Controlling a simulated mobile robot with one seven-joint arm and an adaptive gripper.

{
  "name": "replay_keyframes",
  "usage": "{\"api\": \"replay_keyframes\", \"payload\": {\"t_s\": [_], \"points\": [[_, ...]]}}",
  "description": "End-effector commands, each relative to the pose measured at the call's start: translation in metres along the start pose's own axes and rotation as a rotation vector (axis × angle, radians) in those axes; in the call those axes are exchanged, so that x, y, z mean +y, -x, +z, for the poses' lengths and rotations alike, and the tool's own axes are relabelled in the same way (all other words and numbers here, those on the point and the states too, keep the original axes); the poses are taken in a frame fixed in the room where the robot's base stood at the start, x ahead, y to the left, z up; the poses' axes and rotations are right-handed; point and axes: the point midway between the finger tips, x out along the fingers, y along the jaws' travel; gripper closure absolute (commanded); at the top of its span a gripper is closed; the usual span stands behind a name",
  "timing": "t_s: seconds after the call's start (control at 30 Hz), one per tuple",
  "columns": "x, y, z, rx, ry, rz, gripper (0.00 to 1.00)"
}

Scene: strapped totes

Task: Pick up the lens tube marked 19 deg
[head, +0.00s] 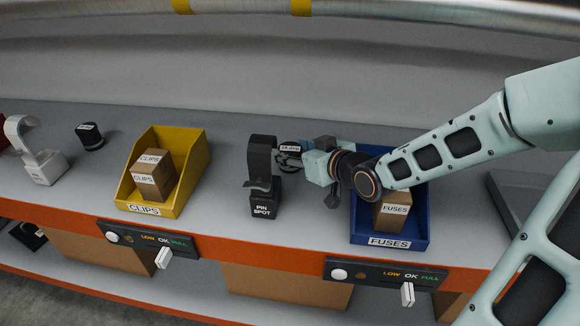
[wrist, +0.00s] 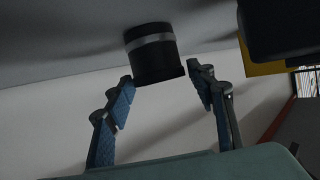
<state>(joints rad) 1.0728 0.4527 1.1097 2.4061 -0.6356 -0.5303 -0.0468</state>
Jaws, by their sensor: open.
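A short black lens tube (head: 290,149) with a pale label stands on the grey shelf behind and right of the pin spot; its print is too small to read surely. In the wrist view a black cylinder with a grey band (wrist: 151,53) is just beyond my fingertips, roughly between them and nearer the left finger. My gripper (head: 307,157) is open and empty beside the tube in the head view; its two blue-padded fingers (wrist: 166,84) stand wide apart in the wrist view. Another black lens tube (head: 90,137) with an unreadable label stands far left.
The black pin spot (head: 262,180) stands close in front-left of the tube. A blue FUSES bin (head: 390,240) with a carton (head: 393,212) lies under my arm. A yellow CLIPS bin (head: 189,170) and a white curved stand (head: 42,165) are further left. A metal rail (head: 400,22) crosses above.

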Motion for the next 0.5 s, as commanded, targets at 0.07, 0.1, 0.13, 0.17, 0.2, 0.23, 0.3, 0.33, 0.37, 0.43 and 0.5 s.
{"api": "replay_keyframes", "payload": {"t_s": [0.07,0.1,0.13,0.17,0.2,0.23,0.3,0.33,0.37,0.43,0.5], "points": [[-0.001,-0.010,0.000,0.003,0.001,-0.002,0.49],[0.000,-0.012,0.000,0.002,0.000,-0.001,0.49],[0.000,-0.014,0.000,0.002,0.000,-0.001,0.49],[0.000,-0.015,-0.001,0.002,0.000,-0.001,0.49],[0.000,-0.016,-0.001,0.002,0.001,-0.001,0.49],[0.000,-0.017,-0.001,0.002,0.001,0.000,0.49],[0.000,-0.021,-0.001,0.002,0.000,0.000,0.49],[0.000,-0.023,0.000,0.002,-0.001,0.000,0.49],[-0.001,-0.027,0.001,0.001,-0.001,-0.001,0.49],[-0.001,-0.036,0.000,0.002,0.000,-0.002,0.49],[-0.001,-0.046,0.001,0.003,0.000,-0.003,0.49]]}}
